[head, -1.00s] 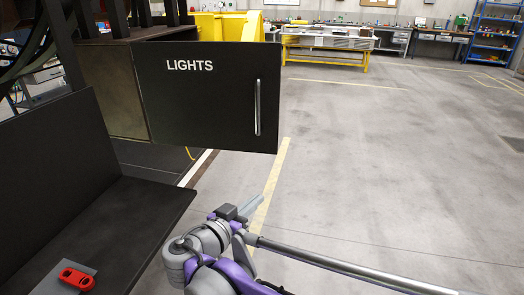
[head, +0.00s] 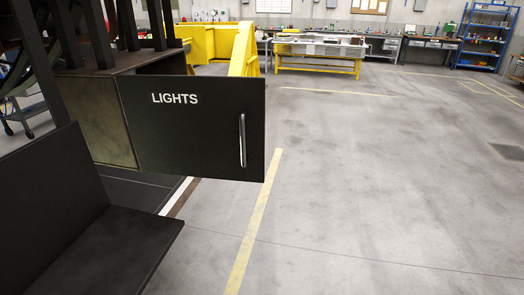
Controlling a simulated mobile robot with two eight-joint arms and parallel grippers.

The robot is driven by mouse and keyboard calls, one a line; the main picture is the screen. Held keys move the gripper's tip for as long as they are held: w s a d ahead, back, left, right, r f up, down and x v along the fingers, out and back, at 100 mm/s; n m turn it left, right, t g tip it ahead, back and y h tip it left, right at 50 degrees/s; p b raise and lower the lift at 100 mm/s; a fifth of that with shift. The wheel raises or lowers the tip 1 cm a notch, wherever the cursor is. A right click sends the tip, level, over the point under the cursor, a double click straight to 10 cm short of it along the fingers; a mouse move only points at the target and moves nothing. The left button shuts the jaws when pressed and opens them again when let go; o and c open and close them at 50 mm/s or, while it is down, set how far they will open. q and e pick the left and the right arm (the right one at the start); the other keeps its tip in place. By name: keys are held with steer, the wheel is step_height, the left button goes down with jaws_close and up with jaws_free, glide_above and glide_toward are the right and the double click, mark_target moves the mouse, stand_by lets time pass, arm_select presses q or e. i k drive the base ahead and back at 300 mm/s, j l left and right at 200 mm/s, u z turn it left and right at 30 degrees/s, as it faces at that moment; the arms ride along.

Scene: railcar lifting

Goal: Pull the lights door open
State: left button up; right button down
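The inside of the cabinet is hidden behind the door. No gripper or arm of mine is in view, and nothing touches the handle.
A black panel and ledge (head: 115,250) stand at the lower left. A yellow structure (head: 243,48) is behind the door. A yellow-framed workbench (head: 320,58) and a blue shelf (head: 488,35) stand at the back. The grey floor (head: 380,180) on the right is clear.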

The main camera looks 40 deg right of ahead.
mark_target(207, 127)
steer(key=i+l+u, duration=0.1)
steer(key=l, duration=0.45)
steer(key=i+l+u, duration=0.15)
steer(key=l, duration=0.35)
steer(key=i+l+u, duration=0.1)
steer(key=l, duration=0.45)
steer(key=l+u, duration=0.1)
steer(key=l, duration=0.45)
steer(key=i, duration=0.05)
